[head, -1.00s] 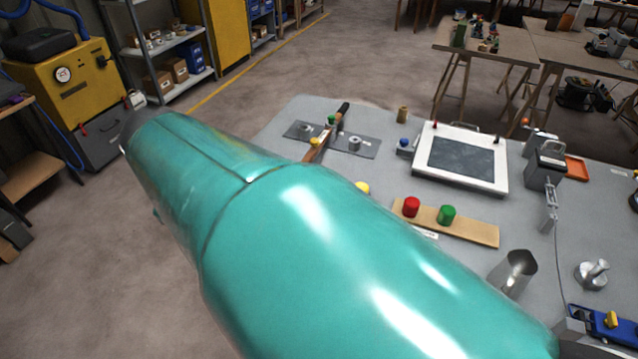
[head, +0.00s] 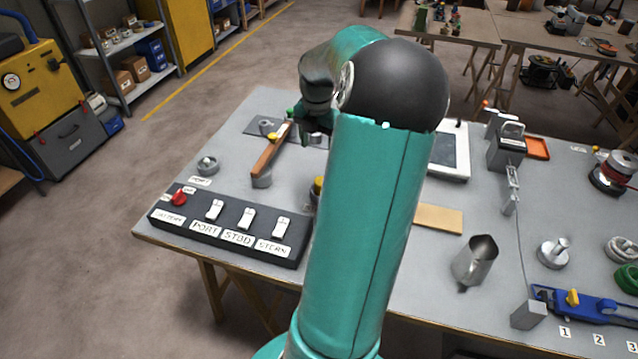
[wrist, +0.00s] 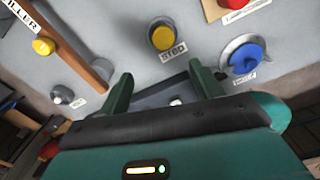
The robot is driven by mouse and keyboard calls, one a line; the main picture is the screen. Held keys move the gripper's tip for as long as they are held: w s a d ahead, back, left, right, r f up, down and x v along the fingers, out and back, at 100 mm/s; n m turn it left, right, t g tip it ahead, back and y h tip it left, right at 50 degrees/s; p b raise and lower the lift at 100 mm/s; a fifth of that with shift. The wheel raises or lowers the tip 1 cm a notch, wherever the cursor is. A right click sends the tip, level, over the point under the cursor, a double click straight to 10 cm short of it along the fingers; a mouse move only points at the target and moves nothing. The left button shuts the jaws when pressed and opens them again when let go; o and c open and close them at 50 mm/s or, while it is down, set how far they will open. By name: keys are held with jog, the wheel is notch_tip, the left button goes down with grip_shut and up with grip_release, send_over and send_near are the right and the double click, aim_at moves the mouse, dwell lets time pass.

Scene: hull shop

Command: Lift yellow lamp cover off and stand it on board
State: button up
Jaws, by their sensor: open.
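The yellow lamp cover (wrist: 163,36) sits on its lamp base by the STBD label in the wrist view. In the head view only a sliver of the yellow cover (head: 318,187) shows beside my arm. My gripper (wrist: 162,86) is open and empty, its two green fingers apart. The cover lies beyond the fingertips, roughly centred between them, not touched. The tan board (head: 440,218) shows its bare right end in the head view; my arm hides the rest. A blue lamp cover (wrist: 243,56) sits on its base to the right.
A wooden tiller (head: 270,152) with a yellow knob stands left of the yellow cover. The switch panel (head: 230,228) lies at the near table edge. An uncovered lamp base (head: 207,164) stands behind it. A metal jug (head: 475,260) stands to the right, in front of the board.

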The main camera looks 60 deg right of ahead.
send_over(321, 180)
notch_tip(321, 180, down, 8)
jog(key=shift+r, duration=0.1)
jog(key=shift+s+f, duration=0.15)
jog(key=shift+f, duration=3)
jog(key=c, duration=1)
